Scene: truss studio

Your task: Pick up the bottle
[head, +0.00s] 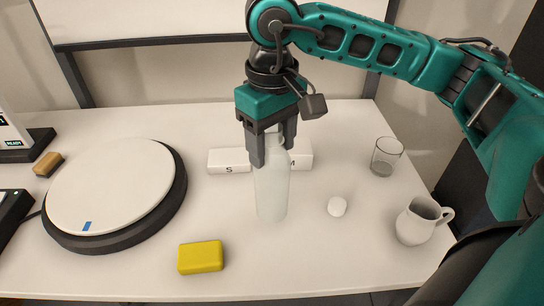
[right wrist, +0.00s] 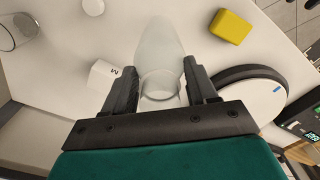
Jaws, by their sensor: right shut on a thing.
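The bottle (head: 271,192) is pale, frosted and upright on the white table in the head view. My right gripper (head: 272,158) comes down on it from above and is shut on its upper part. In the right wrist view the bottle (right wrist: 160,55) lies between the two dark fingers of the right gripper (right wrist: 161,88). The gripper hides part of the bottle's top in the head view. I cannot tell whether the base touches the table. My left gripper is not in view.
A round turntable (head: 178,200) stands at the left, with a yellow block (head: 201,257) in front. White boxes (head: 229,161) are behind the bottle. A brown block (head: 48,164) is far left.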

